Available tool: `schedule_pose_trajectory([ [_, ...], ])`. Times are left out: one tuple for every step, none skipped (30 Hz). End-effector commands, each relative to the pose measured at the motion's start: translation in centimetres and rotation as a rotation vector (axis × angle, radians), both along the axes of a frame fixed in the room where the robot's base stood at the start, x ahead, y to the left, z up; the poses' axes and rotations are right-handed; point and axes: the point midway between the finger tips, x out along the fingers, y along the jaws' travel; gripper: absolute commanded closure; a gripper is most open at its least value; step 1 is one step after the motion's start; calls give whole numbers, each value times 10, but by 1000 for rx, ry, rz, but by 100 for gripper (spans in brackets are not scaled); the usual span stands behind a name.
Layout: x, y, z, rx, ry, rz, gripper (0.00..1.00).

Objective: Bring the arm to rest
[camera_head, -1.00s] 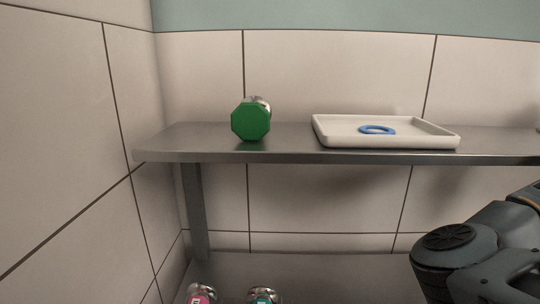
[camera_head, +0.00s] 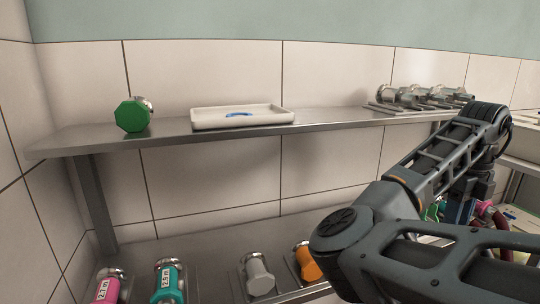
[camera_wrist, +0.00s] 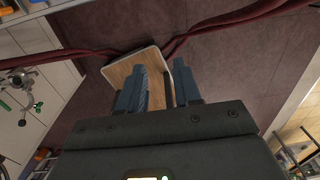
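My arm (camera_head: 440,165) reaches across the right of the head view, bent at a raised joint, with its far end pointing down at the right. In the wrist view my gripper (camera_wrist: 160,72) shows two blue-grey fingers apart, with nothing between them. Behind the fingers is a wooden board (camera_wrist: 124,66) with a pale edge, over a dark reddish floor. In the head view the fingertips are not clear behind the arm.
A metal shelf (camera_head: 160,138) holds a green octagonal-ended part (camera_head: 132,116), a white tray (camera_head: 240,121) with a blue ring (camera_head: 239,114), and several metal fittings (camera_head: 410,96). Dark red hoses (camera_wrist: 235,18) cross the wrist view.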

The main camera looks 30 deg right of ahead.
Motion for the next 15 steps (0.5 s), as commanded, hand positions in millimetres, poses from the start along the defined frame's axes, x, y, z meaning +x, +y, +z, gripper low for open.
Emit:
schedule_pose_trajectory([
  [-2,-2,-3,-15,9,11,67],
  [-3,-3,-4,-25,14,18,67],
  [-5,-5,-6,-41,23,28,67],
  [-6,-7,-7,-51,28,35,67],
  [-7,-8,-8,-62,34,44,67],
  [-9,-10,-9,-79,43,56,67],
  [-11,-12,-11,-92,49,65,67],
  [-12,-14,-12,-106,57,74,67],
  [-15,-16,-14,-126,69,91,67],
  [-17,-19,-15,-142,77,102,67],
  [-19,-21,-17,-161,88,116,67],
  [-21,-24,-19,-186,102,137,67],
  [-24,-27,-21,-206,113,154,67],
  [-25,-29,-22,-226,125,171,67],
  [-28,-33,-24,-254,144,197,67],
])
